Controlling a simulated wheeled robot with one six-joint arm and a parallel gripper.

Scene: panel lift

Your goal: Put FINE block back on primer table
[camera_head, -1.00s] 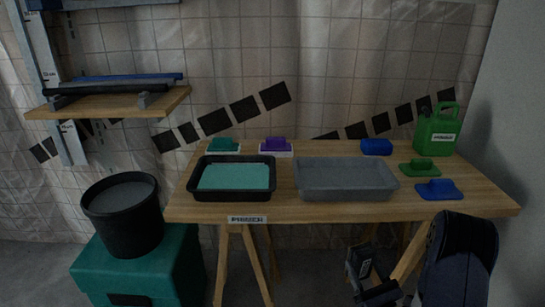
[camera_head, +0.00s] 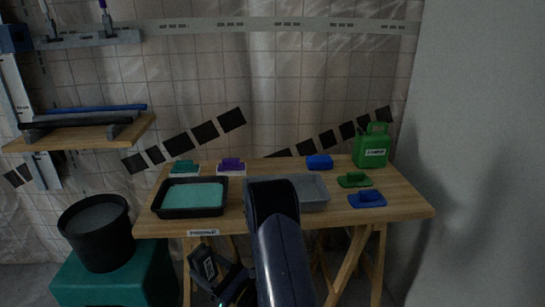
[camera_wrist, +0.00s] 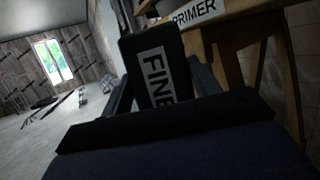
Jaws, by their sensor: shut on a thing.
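The dark FINE block (camera_wrist: 158,72) is held between the fingers of my gripper (camera_wrist: 160,95), its white label facing the wrist camera. In the head view the block (camera_head: 207,268) shows at the front, below the table's front edge, with my gripper (camera_head: 222,280) around it. The primer table (camera_head: 400,205) is a wooden trestle table with a PRIMER label on its front edge. In the wrist view the table edge (camera_wrist: 243,8) is above and to the right of the block. My arm hides part of the grey tray and the table's front edge.
On the table are a black tray of teal liquid (camera_head: 163,211), a grey tray (camera_head: 315,192), a green can (camera_head: 371,150), a blue block (camera_head: 319,162), green and blue handled pads, and teal and purple pads at the back. A black bucket (camera_head: 98,245) on a teal box stands left.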

